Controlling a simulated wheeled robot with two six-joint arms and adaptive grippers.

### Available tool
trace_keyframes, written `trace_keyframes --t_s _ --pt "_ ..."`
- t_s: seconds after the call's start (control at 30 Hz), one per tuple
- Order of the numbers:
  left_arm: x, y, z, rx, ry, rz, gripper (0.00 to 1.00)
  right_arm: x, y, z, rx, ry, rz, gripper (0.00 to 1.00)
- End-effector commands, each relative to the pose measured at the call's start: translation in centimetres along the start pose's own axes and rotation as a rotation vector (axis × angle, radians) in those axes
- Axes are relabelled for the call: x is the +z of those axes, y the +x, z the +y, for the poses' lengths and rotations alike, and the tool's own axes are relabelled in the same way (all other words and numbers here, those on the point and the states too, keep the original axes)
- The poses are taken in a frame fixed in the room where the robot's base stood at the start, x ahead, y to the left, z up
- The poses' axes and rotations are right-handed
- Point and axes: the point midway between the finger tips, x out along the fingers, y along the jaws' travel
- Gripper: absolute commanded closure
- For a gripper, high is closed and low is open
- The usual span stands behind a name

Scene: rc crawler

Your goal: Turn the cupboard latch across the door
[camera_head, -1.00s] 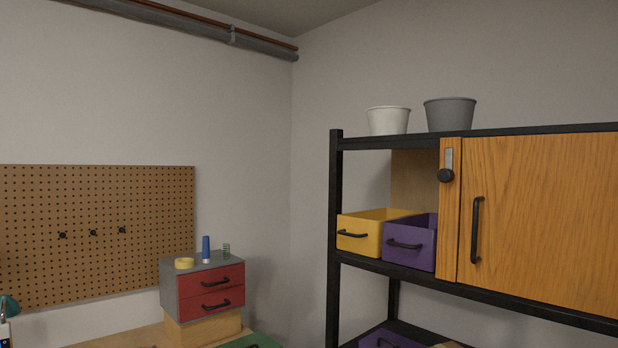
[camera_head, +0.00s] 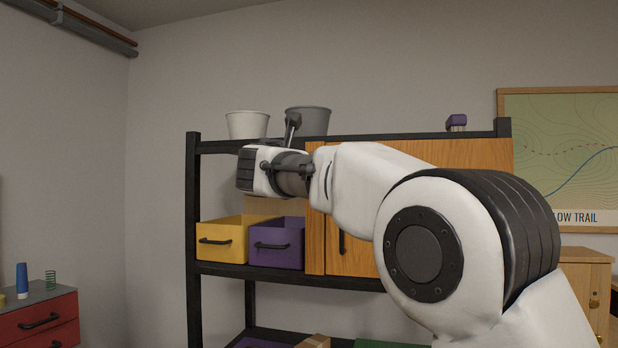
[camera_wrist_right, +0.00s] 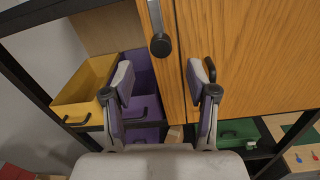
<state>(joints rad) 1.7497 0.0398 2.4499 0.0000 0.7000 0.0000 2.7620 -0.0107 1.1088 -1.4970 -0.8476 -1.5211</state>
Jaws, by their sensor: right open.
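The cupboard door (camera_head: 358,262) is orange wood with a black bar handle (camera_head: 341,243). It also shows in the right wrist view (camera_wrist_right: 250,60). The latch (camera_wrist_right: 160,45) is on the wooden post left of the door; its light plate stands upright with a round black knob at the lower end. In the head view my right arm hides the latch. My right gripper (camera_wrist_right: 160,92) is open and empty, its fingers apart to either side below the knob, with no visible contact. My left gripper is not in view.
Yellow (camera_head: 222,240) and purple (camera_head: 278,243) drawers sit left of the post on the black shelf (camera_head: 193,220). A white pot (camera_head: 247,124) and a grey pot (camera_head: 318,120) stand on top, close to my right wrist. A green bin (camera_wrist_right: 238,130) is lower down.

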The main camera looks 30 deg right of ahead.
Motion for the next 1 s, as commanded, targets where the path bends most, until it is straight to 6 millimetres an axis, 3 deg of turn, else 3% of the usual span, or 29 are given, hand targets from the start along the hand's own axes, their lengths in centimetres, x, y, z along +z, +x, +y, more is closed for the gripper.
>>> trace_keyframes --t_s 0.3,0.63,0.67,0.8,0.83,1.0 --pt "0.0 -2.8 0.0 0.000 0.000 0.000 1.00 0.1 6.0 0.1 0.001 0.002 0.007 0.42" --pt "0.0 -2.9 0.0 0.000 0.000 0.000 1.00 -0.4 7.1 0.1 0.002 0.002 0.006 0.42" --pt "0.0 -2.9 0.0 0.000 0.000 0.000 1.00 -0.4 7.1 0.1 0.002 0.002 0.006 0.46" --pt "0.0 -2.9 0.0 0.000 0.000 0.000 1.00 -0.4 7.1 0.1 0.002 0.002 0.007 0.95" --pt "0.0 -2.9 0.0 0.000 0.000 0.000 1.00 -0.4 7.1 0.1 0.002 0.002 0.007 1.00" --pt "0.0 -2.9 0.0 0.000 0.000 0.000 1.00 -0.4 7.1 0.1 0.002 0.003 0.007 1.00"
